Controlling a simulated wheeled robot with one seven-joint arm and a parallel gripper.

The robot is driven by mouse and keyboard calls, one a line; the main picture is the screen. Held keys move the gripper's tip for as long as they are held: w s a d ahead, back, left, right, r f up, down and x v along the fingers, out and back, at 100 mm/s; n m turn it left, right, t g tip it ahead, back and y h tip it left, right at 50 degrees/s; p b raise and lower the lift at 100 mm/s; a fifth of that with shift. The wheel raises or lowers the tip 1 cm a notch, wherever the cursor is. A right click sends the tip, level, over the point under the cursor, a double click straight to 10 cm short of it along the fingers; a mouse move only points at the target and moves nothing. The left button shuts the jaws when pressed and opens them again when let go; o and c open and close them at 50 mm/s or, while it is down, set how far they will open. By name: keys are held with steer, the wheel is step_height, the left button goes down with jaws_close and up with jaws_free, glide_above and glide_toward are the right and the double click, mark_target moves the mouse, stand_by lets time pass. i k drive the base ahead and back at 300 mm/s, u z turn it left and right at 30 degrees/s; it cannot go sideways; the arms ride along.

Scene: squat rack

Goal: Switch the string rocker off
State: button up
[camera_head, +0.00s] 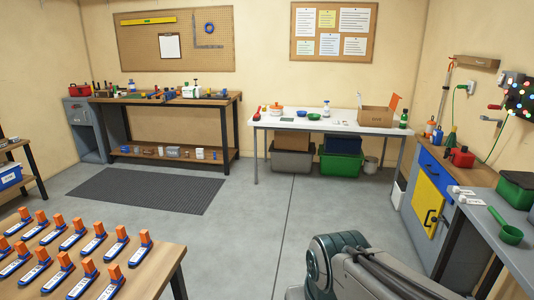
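A dark panel with small coloured lights (520,98) hangs on the right wall, cut by the picture's edge. A green cord runs down from it towards the bench. Two small white pieces with darker marks lie on the grey right bench, one farther back (463,190) and one nearer (472,201). They may be labelled switches, but they are too small to tell, and I cannot tell which thing is the string rocker or how it is set. My arm shows at the bottom right of centre, below and left of the bench. My gripper is not in view.
A green scoop (507,228) and a dark green box (516,190) stand on the right bench. A cabinet with a yellow door (428,200) is behind it. A wooden table (150,268) with rows of orange-and-blue devices fills the lower left. The middle floor is clear.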

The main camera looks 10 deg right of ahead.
mark_target(501, 79)
steer(key=z, duration=0.3)
steer(key=i, duration=1.55)
steer(key=z, duration=1.3)
steer(key=i, duration=1)
steer(key=u, duration=0.5)
steer(key=i, duration=3.8)
